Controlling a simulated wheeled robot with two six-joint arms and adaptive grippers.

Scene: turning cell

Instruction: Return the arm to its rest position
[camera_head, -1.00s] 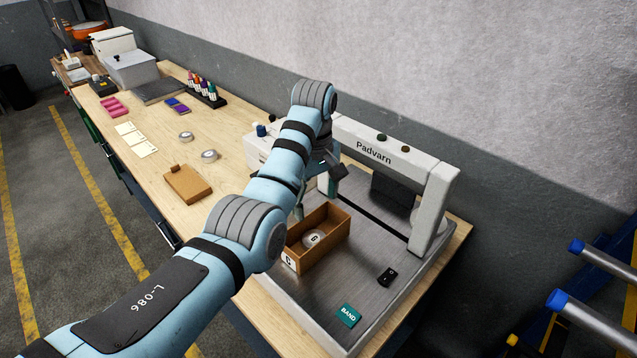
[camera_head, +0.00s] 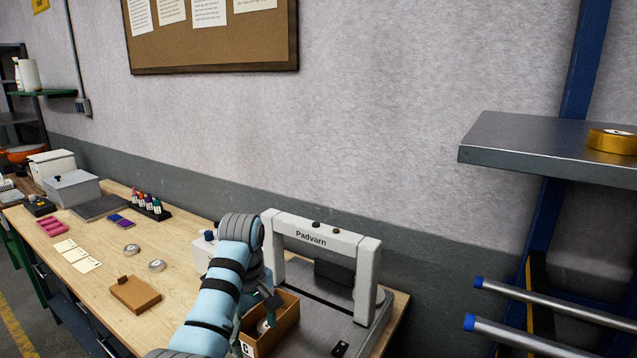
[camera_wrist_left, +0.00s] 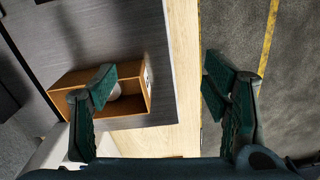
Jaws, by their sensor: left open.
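My left arm reaches up from the bottom of the head view, and its gripper (camera_head: 268,298) is close to the open brown box (camera_head: 284,326), partly hidden behind the wrist. A round pale item (camera_wrist_left: 115,92) lies inside the box. My right gripper is in neither view.
The white Padvarn frame (camera_head: 367,285) stands over the grey plate just right of my arm. On the wooden bench (camera_head: 187,262) are a brown flat box (camera_head: 135,295) and two round metal tins. A metal shelf (camera_head: 530,138) and blue-capped bars are at the right.

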